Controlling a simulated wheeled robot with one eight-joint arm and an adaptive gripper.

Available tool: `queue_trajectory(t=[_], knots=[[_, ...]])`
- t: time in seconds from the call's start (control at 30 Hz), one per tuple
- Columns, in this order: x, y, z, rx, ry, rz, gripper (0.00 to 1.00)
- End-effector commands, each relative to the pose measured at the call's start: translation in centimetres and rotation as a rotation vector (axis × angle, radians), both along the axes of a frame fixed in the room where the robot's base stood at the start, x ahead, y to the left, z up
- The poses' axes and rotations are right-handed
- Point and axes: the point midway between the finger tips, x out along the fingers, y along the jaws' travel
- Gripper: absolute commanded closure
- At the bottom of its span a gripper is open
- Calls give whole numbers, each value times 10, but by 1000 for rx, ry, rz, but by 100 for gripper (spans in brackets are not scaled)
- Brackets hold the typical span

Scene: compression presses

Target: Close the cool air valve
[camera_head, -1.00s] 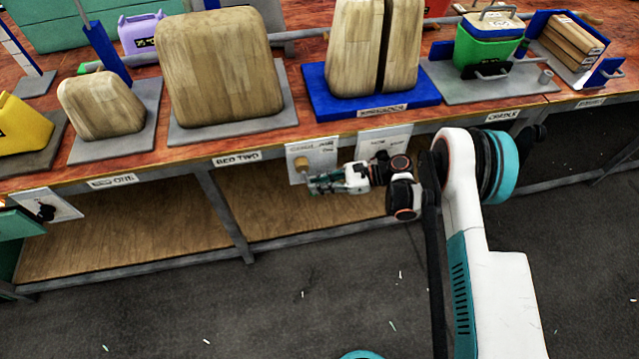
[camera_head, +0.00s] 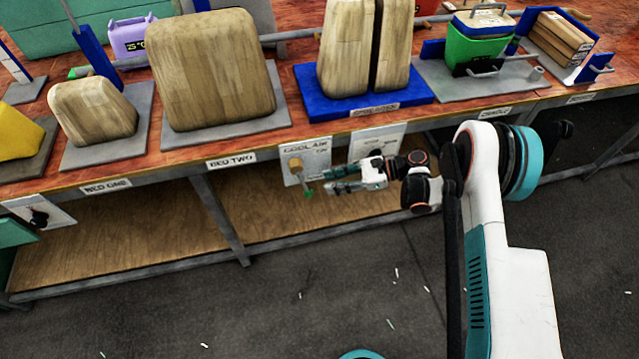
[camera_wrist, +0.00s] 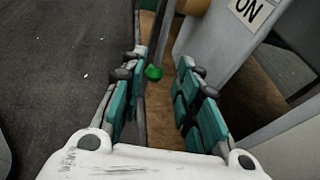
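The cool air valve is a wooden knob (camera_head: 296,164) with a grey lever (camera_head: 303,180) hanging down to a green tip (camera_head: 309,193). It sits on a pale panel (camera_head: 318,153) labelled "COOL AIR" on the bench front. My gripper (camera_head: 326,192) is just to the right of the green tip, fingers pointing left. In the wrist view my gripper (camera_wrist: 163,82) has its two fingers spread apart with nothing held between them. The green tip (camera_wrist: 153,72) shows in the gap, beyond or level with the fingertips; I cannot tell which. The "ON" label (camera_wrist: 250,10) is at top right.
A second pale panel (camera_head: 390,142) is beside the valve panel, partly behind my arm. The bench edge (camera_head: 130,178) runs above, with a wooden lower shelf (camera_head: 130,235) below. Wooden blocks and a green container (camera_head: 477,47) stand on top.

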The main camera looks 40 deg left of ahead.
Motion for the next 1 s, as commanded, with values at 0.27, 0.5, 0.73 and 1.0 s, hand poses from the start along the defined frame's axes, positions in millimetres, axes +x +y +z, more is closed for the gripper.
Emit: queue_trajectory(t=[0.27, 0.5, 0.73, 1.0], knots=[[27, -35, 12, 0, 0, -1, 70], [33, -43, 15, 0, 0, 1, 70], [33, -43, 15, -1, 0, 1, 77], [51, -49, 45, -9, -70, -31, 100]])
